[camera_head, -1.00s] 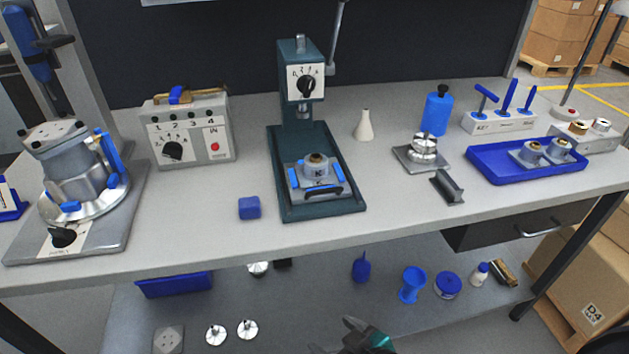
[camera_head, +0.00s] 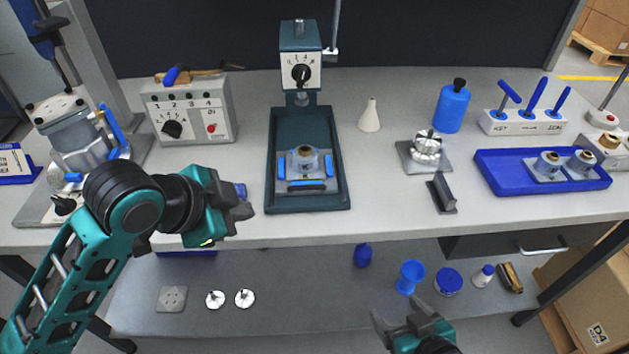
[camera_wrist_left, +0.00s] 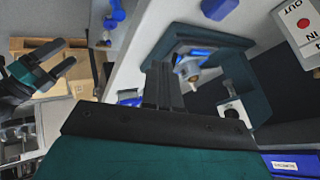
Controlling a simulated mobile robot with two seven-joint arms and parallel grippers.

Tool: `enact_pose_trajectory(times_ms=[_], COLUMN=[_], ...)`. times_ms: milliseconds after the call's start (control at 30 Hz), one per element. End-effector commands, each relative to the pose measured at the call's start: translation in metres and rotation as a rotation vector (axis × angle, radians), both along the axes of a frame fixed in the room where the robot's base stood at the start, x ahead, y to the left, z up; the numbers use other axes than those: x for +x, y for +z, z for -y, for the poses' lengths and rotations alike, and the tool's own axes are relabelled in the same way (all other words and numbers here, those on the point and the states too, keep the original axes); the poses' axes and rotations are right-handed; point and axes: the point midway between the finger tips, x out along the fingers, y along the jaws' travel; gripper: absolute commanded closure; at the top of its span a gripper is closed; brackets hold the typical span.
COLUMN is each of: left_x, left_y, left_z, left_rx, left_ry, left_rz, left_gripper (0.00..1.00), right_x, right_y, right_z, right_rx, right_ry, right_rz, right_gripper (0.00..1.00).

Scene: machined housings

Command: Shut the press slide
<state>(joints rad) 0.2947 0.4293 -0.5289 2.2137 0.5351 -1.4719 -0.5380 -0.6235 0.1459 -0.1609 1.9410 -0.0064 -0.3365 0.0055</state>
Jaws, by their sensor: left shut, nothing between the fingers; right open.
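The dark teal press (camera_head: 303,60) stands at the middle of the bench, with a dial on its head. Its slide (camera_head: 306,186), a grey carriage with blue pads and a dark front handle, sits toward the front of the press base and carries a machined housing (camera_head: 305,160). My left gripper (camera_head: 246,201) is shut and empty, left of the press base and apart from it. In the left wrist view its fingers (camera_wrist_left: 162,85) point toward the press (camera_wrist_left: 238,85). My right gripper (camera_head: 402,318) is open, low in front of the bench.
A blue block (camera_head: 240,190) is partly hidden behind my left gripper. A control box (camera_head: 188,110) stands left of the press. A white cone bottle (camera_head: 369,115), a dark bracket (camera_head: 441,194) and a blue tray (camera_head: 487,169) are to the right. Bench is clear just right of the press.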

Motion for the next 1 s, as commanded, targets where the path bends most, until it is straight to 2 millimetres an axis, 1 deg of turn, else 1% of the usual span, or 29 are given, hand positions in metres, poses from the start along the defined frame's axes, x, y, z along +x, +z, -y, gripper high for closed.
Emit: enact_pose_trajectory(times_ms=[33, 100, 167, 267, 367, 767, 900, 1000], left_x=[-0.001, -0.003, -0.004, -0.003, 0.003, 0.041, 0.063, 0.073], left_y=[0.010, 0.015, 0.016, 0.012, 0.001, -0.064, -0.063, -0.063], left_z=[-0.002, -0.003, -0.003, -0.002, 0.003, 0.034, 0.034, 0.034], left_rx=[0.037, 0.073, 0.088, 0.096, 0.094, 0.092, 0.092, 0.093], left_ry=[-0.032, -0.063, -0.077, -0.085, -0.084, -0.080, -0.079, -0.079], left_rz=[0.008, 0.006, 0.004, 0.001, -0.002, -0.001, 0.004, 0.003], left_gripper=[1.00, 1.00, 1.00, 1.00, 1.00, 1.00, 1.00, 1.00], right_x=[0.000, 0.000, 0.000, 0.000, -0.001, -0.001, -0.001, -0.001], right_y=[0.002, 0.003, 0.003, 0.003, 0.003, 0.002, 0.002, 0.003], right_z=[0.000, 0.001, 0.001, 0.000, 0.000, -0.003, -0.003, -0.003], right_rx=[-0.002, -0.003, -0.003, -0.002, -0.002, 0.008, 0.008, 0.008], right_ry=[0.001, 0.002, 0.002, 0.003, 0.003, -0.002, -0.002, -0.002], right_rz=[-0.001, 0.000, 0.000, -0.001, -0.001, -0.003, -0.003, -0.003], right_gripper=[0.22, 0.22, 0.22, 0.22, 0.22, 0.22, 0.22, 0.22])
